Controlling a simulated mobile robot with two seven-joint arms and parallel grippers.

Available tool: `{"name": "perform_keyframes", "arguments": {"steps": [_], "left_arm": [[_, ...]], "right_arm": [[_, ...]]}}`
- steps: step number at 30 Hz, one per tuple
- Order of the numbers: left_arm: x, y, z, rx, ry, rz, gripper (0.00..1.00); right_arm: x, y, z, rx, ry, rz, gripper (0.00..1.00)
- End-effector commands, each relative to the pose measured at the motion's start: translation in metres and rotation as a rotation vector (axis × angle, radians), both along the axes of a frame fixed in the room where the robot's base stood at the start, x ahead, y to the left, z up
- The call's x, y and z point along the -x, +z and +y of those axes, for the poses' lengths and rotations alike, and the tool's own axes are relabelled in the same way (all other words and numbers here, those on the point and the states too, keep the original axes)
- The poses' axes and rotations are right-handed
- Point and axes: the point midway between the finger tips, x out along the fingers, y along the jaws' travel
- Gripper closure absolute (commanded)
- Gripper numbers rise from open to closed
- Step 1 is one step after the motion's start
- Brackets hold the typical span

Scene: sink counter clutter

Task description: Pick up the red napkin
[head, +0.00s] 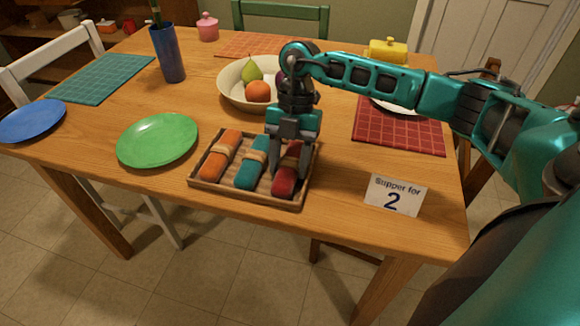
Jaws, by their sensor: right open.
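The red napkin (284,182) is a rolled cloth at the right end of a wooden tray (245,199) near the table's front edge. A teal napkin (249,173) and an orange napkin (218,162), each with a tan band, lie to its left in the same tray. My right gripper (287,177) points down over the red napkin, with its open fingers around or just above it. The gripper hides part of the napkin, and I cannot tell whether the fingers touch it. My left gripper is out of view.
A bowl (232,93) with a pear and an orange fruit stands behind the tray. A green plate (157,140) lies to the left. A "Supper for 2" card (395,195) stands to the right, with bare table around it. A blue vase (169,55) stands farther back.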

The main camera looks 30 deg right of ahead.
Motion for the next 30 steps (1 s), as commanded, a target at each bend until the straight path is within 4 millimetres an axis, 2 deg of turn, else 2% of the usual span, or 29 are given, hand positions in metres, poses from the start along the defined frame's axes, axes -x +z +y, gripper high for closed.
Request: {"name": "perform_keyframes", "arguments": {"steps": [1, 12, 23, 26, 30], "left_arm": [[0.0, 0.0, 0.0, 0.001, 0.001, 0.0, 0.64], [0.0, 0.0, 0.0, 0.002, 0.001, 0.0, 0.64], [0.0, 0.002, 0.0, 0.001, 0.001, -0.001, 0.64], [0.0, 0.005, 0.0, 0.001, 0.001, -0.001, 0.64], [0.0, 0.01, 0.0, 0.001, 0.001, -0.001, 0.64]], "right_arm": [[0.0, 0.0, 0.0, 0.0, 0.0, 0.0, 0.52], [0.0, 0.001, 0.0, 0.0, 0.0, 0.0, 0.86], [-0.001, 0.008, -0.001, 0.0, 0.0, -0.001, 0.86], [-0.001, 0.019, -0.001, 0.0, -0.002, -0.003, 0.86], [-0.001, 0.042, -0.001, 0.0, 0.0, -0.004, 0.86]]}}
